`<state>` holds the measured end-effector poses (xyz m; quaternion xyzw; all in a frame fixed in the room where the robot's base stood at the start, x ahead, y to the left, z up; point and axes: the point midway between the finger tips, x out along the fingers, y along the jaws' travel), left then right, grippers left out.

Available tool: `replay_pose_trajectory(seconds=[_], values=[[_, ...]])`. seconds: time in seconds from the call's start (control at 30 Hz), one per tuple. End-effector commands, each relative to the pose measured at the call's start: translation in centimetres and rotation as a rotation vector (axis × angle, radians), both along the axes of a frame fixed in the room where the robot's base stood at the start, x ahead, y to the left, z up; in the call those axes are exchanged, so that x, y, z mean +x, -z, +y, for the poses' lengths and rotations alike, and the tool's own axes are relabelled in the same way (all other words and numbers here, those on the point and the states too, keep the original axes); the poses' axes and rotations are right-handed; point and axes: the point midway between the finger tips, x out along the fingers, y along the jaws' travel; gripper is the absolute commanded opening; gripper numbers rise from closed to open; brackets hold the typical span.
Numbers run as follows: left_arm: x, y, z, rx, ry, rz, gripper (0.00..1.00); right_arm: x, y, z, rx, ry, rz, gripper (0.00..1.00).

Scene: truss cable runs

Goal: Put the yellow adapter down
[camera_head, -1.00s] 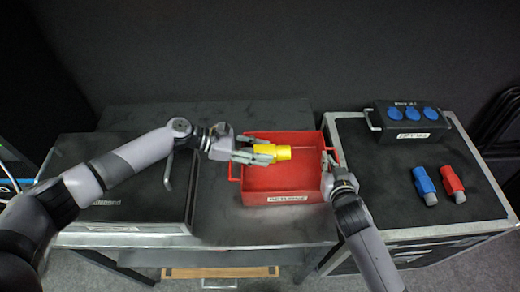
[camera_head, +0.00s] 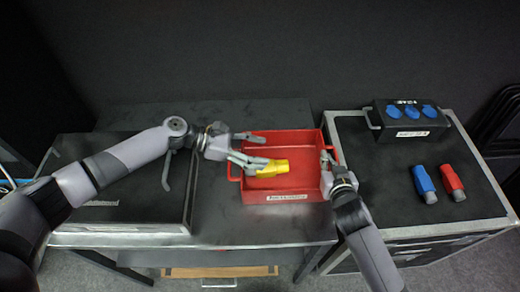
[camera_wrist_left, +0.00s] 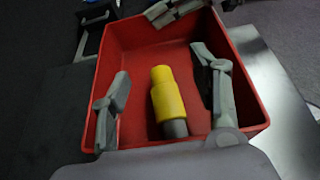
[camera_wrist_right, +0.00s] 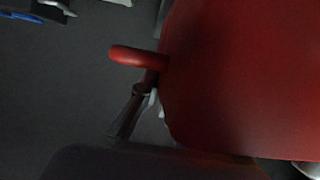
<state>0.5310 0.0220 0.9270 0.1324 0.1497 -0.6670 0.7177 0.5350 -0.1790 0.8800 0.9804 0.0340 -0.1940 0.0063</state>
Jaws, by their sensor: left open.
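The yellow adapter (camera_head: 275,168), with a grey end, lies in the red box (camera_head: 300,197). In the left wrist view the yellow adapter (camera_wrist_left: 167,93) lies between the spread fingers, apart from both. My left gripper (camera_head: 262,150) is open over the left part of the red box. My right gripper (camera_head: 327,165) is at the right wall of the red box. The right wrist view shows a red handle (camera_wrist_right: 135,57) and box wall close up. Whether the right fingers are closed on it is not clear.
A black case (camera_head: 350,140) stands right of the box. It carries a socket unit (camera_head: 408,133) with blue outlets, a blue connector (camera_head: 424,184) and a red connector (camera_head: 453,182). A dark case (camera_head: 115,185) stands at the left.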

Motion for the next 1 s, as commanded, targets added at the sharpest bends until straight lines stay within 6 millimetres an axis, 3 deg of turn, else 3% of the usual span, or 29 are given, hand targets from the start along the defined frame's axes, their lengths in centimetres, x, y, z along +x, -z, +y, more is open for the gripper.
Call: replay_pose_trajectory(seconds=[0.2,0.4,0.8,1.0], values=[[-0.1,-1.8,4.0,0.001,-0.005,-0.005,0.56,0.0,0.1,0.1,0.0,-0.001,0.002,0.0],[-0.2,-2.8,6.0,0.0,-0.003,-0.007,0.56,-0.1,0.1,0.1,0.0,-0.001,0.003,0.0],[-0.2,-3.1,6.3,-0.001,-0.002,-0.009,0.56,-0.1,0.1,0.0,0.0,0.0,0.003,0.0],[-0.2,-3.1,6.2,-0.001,-0.002,-0.009,0.56,-0.1,0.1,0.0,0.0,0.0,0.003,0.16]])
